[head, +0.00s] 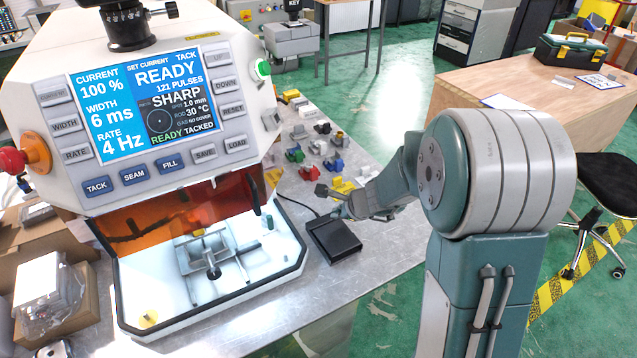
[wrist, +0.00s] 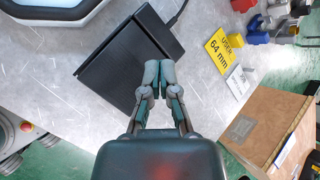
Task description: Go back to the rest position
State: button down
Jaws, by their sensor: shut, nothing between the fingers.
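My gripper (wrist: 158,76) is shut and empty in the wrist view, its fingertips together above the black foot pedal (wrist: 122,62). I cannot tell from this view how far above the pedal it is. In the head view my arm reaches left from its big joint, and my gripper (head: 333,205) is small there, just above the pedal (head: 334,240) on the metal bench. The white welding machine (head: 235,60) stands left of it, its screen reading "READY" and "TACKED". Its lit chamber (head: 150,290) holds a small fixture (head: 213,258).
Several coloured parts (head: 294,153) lie on the bench behind my gripper. A yellow "64 mm" card (wrist: 224,51) lies right of the pedal. A cardboard box (head: 68,295) is at the left. A wooden table (head: 480,85) with a toolbox (head: 570,52) stands at the back right.

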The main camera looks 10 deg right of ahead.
jog(key=s+a+r+n+g, duration=0.1)
jog(key=s+a+r+n, duration=0.4)
jog(key=s+r+n, duration=0.75)
jog(key=s+d+r+n+h, duration=0.2)
jog(key=s+n, duration=0.2)
jog(key=s, duration=0.3)
jog(key=s+d+r+n+h, duration=0.2)
jog(key=s+r+n, duration=0.1)
jog(key=s, duration=0.5)
jog(key=shift+d+r+n, duration=0.25)
jog(key=shift+d+n, duration=0.05)
jog(key=shift+n, duration=0.55)
